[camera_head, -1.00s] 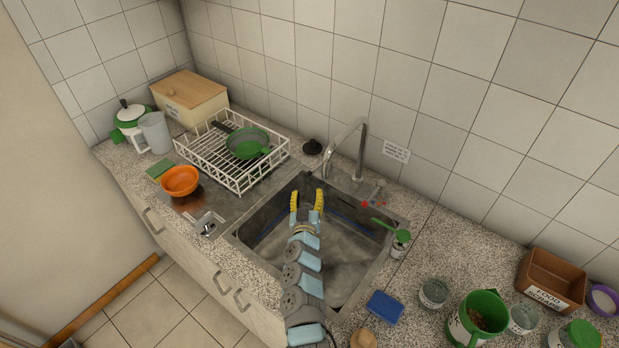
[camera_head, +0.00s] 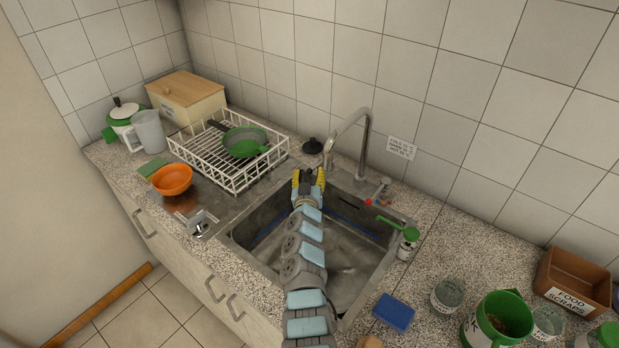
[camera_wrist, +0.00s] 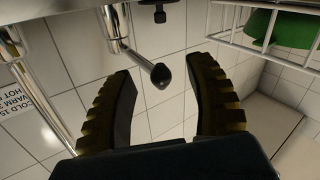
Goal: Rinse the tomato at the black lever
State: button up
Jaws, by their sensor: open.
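My gripper (camera_head: 308,174) is open and empty over the back of the sink (camera_head: 262,213), just in front of the tall chrome tap (camera_head: 364,150). In the wrist view, which looks upside down, a chrome rod ends in a black tip (camera_wrist: 160,75), which looks like the black lever. The tip appears between my two fingers (camera_wrist: 163,68), apart from both; I cannot tell how far beyond them it is. I see no tomato in any view.
The dish rack (camera_head: 195,165) with a green pan (camera_head: 242,141) stands left of the sink. A black stopper-like piece (camera_head: 312,146) is behind the sink. A green-topped bottle (camera_head: 408,240) and blue sponge (camera_head: 393,312) stand to the right. An orange bowl (camera_head: 172,179) is at left.

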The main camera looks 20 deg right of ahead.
jog(key=shift+w+d+r+b, duration=0.1)
jog(key=shift+w+d+b, duration=0.05)
jog(key=shift+w+b, duration=0.3)
jog(key=shift+c, duration=0.3)
grip_shut()
